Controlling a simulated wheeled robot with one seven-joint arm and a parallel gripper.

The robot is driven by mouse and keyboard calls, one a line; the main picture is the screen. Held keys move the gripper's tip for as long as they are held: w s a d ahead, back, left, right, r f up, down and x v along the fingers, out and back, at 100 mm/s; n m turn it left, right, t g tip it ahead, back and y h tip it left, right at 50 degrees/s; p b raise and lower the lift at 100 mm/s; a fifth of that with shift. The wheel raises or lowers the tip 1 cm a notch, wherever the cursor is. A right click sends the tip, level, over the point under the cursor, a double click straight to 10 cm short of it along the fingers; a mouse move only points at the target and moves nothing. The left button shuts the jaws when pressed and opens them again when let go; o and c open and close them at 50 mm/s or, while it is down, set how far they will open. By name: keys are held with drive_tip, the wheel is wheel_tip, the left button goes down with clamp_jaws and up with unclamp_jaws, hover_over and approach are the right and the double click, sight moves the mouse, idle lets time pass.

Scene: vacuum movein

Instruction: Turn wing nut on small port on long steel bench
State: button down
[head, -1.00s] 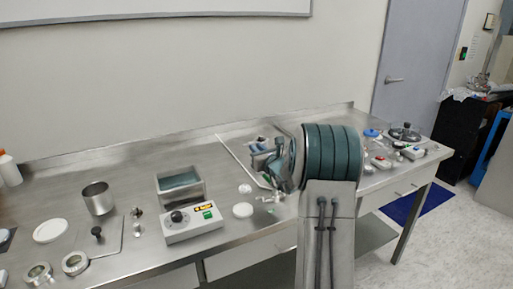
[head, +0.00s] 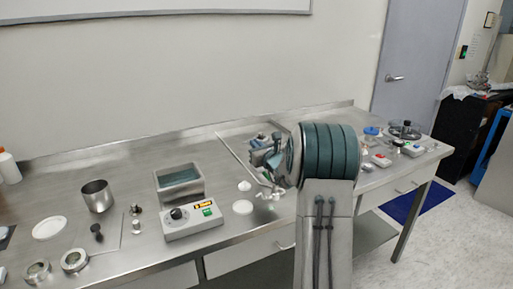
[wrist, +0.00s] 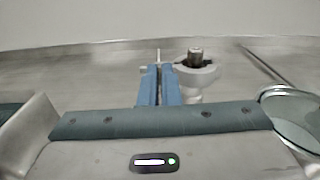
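In the wrist view, the blue fingers of my gripper (wrist: 159,86) are nearly together. A thin metal piece, which looks like the wing nut (wrist: 158,56), stands up between and just beyond their tips. The fingers appear closed on it, though the contact is mostly hidden. Right beside the fingers is the small port with its pale clamp (wrist: 201,76) and a short metal stub on top. In the head view, my gripper (head: 262,148) is over the long steel bench (head: 120,180), largely hidden by my arm, and the wing nut cannot be made out.
A control box (head: 192,220), an open steel container (head: 180,184) and white lids (head: 243,207) stand left of my arm. A steel cup (head: 97,196) is farther left. A round glass piece (wrist: 290,115) is close at the gripper's right. Several small items crowd the bench's right end.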

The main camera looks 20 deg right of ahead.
drive_tip(key=n+b, duration=0.4)
drive_tip(key=b, duration=0.3)
drive_tip(key=f+n+b, duration=0.1)
drive_tip(key=n+b, duration=0.3)
drive_tip(key=b, duration=0.4)
drive_tip(key=a+n+b, duration=0.1)
drive_tip(key=n+b, duration=0.3)
drive_tip(key=b, duration=0.4)
drive_tip(key=shift+f, duration=0.35)
drive_tip(key=shift+d+r, duration=0.1)
